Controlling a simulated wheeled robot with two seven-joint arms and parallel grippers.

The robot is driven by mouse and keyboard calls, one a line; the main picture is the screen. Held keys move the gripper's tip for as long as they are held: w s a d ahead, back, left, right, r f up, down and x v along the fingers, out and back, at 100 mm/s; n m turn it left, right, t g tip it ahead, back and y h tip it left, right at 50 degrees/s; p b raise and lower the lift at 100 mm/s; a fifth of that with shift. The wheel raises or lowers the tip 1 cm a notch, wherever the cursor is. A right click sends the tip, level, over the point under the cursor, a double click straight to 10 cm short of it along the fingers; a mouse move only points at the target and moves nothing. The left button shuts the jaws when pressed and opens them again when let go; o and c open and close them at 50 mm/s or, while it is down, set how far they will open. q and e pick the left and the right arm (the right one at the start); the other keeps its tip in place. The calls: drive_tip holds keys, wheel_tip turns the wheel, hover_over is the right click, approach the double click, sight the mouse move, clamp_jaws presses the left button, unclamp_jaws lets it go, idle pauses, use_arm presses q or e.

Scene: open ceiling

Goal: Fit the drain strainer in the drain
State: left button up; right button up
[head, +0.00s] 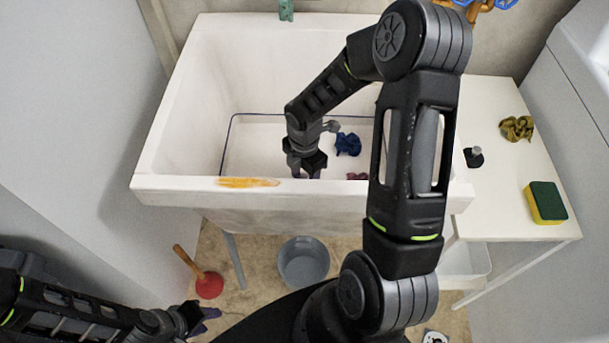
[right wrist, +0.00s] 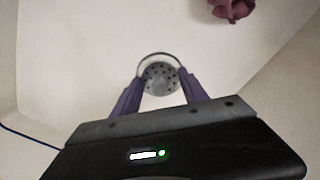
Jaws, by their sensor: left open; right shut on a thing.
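The drain strainer (right wrist: 160,77) is a grey disc with small holes, seen in the right wrist view between the purple fingertips of my right gripper (right wrist: 161,88). A thin dark ring line curves around its far side; I cannot tell if this is the drain's rim or how the strainer sits against it. In the head view my right gripper (head: 307,173) reaches down inside the white sink (head: 190,110), and the front wall hides its fingertips and the drain. My left gripper (head: 206,317) is open and empty, low in front of the sink at the lower left.
A blue cloth (head: 348,144) and a dark red cloth (right wrist: 232,9) lie in the sink. An orange stain (head: 248,183) marks the front rim. The side table (head: 505,190) holds a sponge (head: 545,203). A grey basin (head: 304,262) and a plunger (head: 208,285) are on the floor.

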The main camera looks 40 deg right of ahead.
drive_tip(key=shift+f, duration=0.3)
drive_tip(key=o, duration=1.4)
drive_tip(key=shift+o, duration=0.2)
drive_tip(key=shift+r+p, duration=0.45)
drive_tip(key=shift+r, duration=3.5)
